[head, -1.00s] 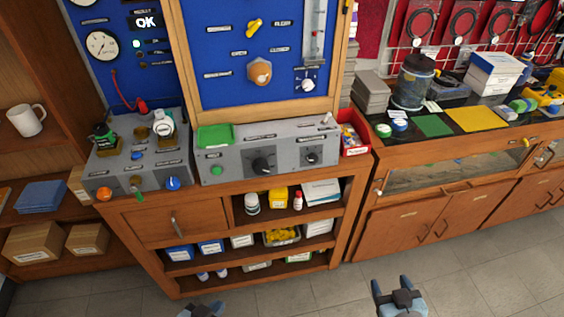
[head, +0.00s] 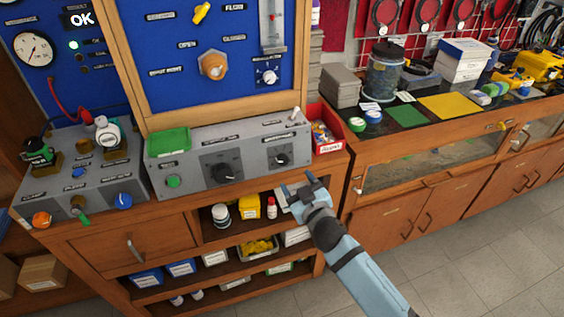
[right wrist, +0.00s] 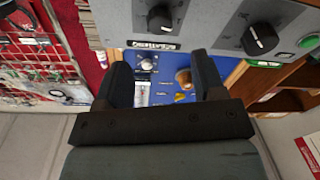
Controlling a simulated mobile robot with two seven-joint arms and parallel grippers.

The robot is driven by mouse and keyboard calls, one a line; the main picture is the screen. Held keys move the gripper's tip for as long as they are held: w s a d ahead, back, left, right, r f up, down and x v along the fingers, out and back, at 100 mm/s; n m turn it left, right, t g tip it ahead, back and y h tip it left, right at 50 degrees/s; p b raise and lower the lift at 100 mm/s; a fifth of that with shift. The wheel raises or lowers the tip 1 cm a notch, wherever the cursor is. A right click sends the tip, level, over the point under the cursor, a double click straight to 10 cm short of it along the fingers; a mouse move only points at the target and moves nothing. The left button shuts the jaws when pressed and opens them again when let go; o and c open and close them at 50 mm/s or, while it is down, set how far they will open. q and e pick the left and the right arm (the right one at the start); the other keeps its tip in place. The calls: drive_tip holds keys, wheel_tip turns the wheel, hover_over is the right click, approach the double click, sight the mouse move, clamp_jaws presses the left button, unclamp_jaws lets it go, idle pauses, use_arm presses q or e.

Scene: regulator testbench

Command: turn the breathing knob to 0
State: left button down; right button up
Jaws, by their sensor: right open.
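The breathing knob (head: 281,159) is the small black knob at the right of the grey console (head: 190,187)'s front face. It also shows in the right wrist view (right wrist: 160,17), upside down, by a label that seems to read BREATHING. Its pointer setting is too small to read surely. My right gripper (head: 299,183) is open and empty, in front of and just below the knob, apart from it. In the right wrist view, the fingers (right wrist: 160,72) are spread with nothing between them. My left gripper is not in view.
A larger black knob (head: 222,172) and a green button (head: 173,181) sit left on the console. A red bin (head: 327,142) stands at its right end, and a toggle (head: 294,114) is on top. Shelves with bottles and boxes lie below. The floor in front is clear.

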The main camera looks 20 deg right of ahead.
sight(283, 162)
drive_tip(key=w, duration=0.5)
drive_tip(key=w+a, duration=0.1)
drive_tip(key=w, duration=0.2)
drive_tip(key=shift+w, duration=0.35)
drive_tip(key=c, duration=0.9)
